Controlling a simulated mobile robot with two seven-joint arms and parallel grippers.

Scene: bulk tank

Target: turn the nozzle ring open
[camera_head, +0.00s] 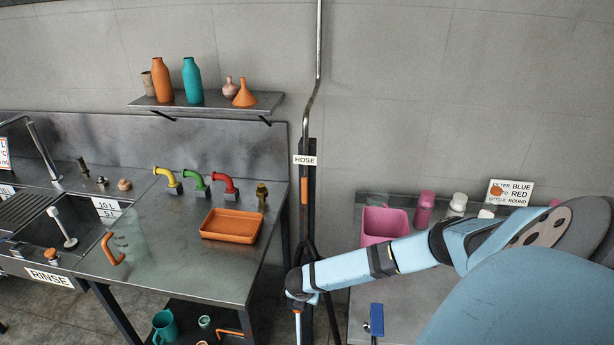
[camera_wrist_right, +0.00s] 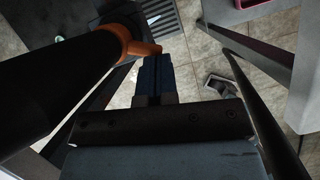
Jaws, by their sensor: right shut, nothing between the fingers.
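In the right wrist view, a thick black cylinder (camera_wrist_right: 50,75) runs in from the left. An orange ring (camera_wrist_right: 120,38) sits around it and has a short tab (camera_wrist_right: 145,48) sticking out to the right. My right gripper (camera_wrist_right: 156,58) is shut and empty, its dark fingertips right beside the tab. I cannot tell whether they touch it. In the head view my right arm reaches down in front of the hose post (camera_head: 311,215), below the HOSE label (camera_head: 305,160). The right fingers are not clear there. My left gripper is not in view.
A steel counter (camera_head: 160,260) with an orange tray (camera_head: 231,223) stands left of the hose. A second counter with a pink bin (camera_head: 384,225) and several bottles stands right. In the right wrist view, tiled floor (camera_wrist_right: 185,75) lies below the fingers.

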